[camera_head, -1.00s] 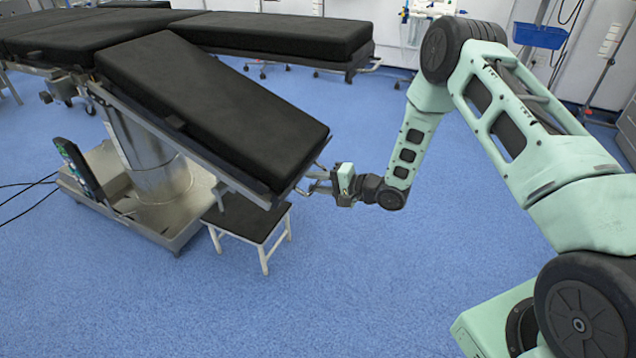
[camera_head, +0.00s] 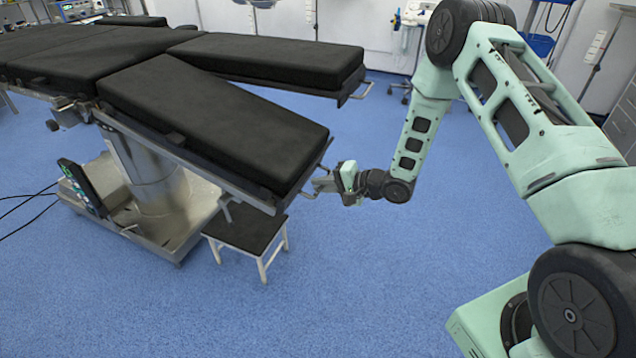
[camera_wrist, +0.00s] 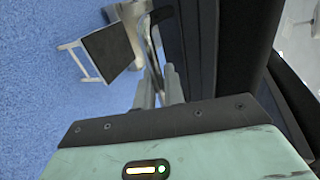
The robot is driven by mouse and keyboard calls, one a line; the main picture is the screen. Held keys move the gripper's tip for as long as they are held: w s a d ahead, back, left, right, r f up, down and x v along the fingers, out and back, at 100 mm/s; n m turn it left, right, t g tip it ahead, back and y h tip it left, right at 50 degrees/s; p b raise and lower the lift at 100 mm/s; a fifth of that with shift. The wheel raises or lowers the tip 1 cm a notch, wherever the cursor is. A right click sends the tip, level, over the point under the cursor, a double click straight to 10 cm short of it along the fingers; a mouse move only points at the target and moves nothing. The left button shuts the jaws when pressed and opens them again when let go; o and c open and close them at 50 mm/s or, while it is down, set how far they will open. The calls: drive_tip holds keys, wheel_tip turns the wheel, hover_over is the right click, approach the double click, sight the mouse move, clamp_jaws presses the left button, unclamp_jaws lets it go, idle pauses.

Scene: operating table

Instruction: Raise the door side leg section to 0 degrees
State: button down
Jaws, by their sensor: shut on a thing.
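The near leg section (camera_head: 215,115) is a black padded board on a metal frame, sloping down from the table toward my gripper. The other leg section (camera_head: 280,62) lies behind it and looks about level. My gripper (camera_head: 322,184) is shut on the metal end bar (camera_head: 308,188) at the low end of the near section. In the wrist view, the fingers (camera_wrist: 160,88) are close together at the metal frame beside the dark pad (camera_wrist: 240,45). The exact contact is small and partly hidden.
A small black-topped stool (camera_head: 246,233) stands under the low end of the near section. The table's metal base (camera_head: 190,225) and column (camera_head: 148,165) are at the left, with cables on the floor. Blue floor (camera_head: 380,290) is free in front.

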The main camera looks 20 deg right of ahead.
wheel_tip(320, 180, up, 17)
drive_tip(key=s+d+p, duration=0.1)
drive_tip(key=d+p, duration=0.1)
drive_tip(key=p, duration=1.1)
drive_tip(key=shift+s+g+h, duration=0.4)
drive_tip(key=c, duration=1.5)
unclamp_jaws()
drive_tip(key=shift+f, duration=0.1)
drive_tip(key=shift+c, duration=0.2)
drive_tip(key=v, duration=1.7)
drive_tip(key=shift+s+d, duration=0.2)
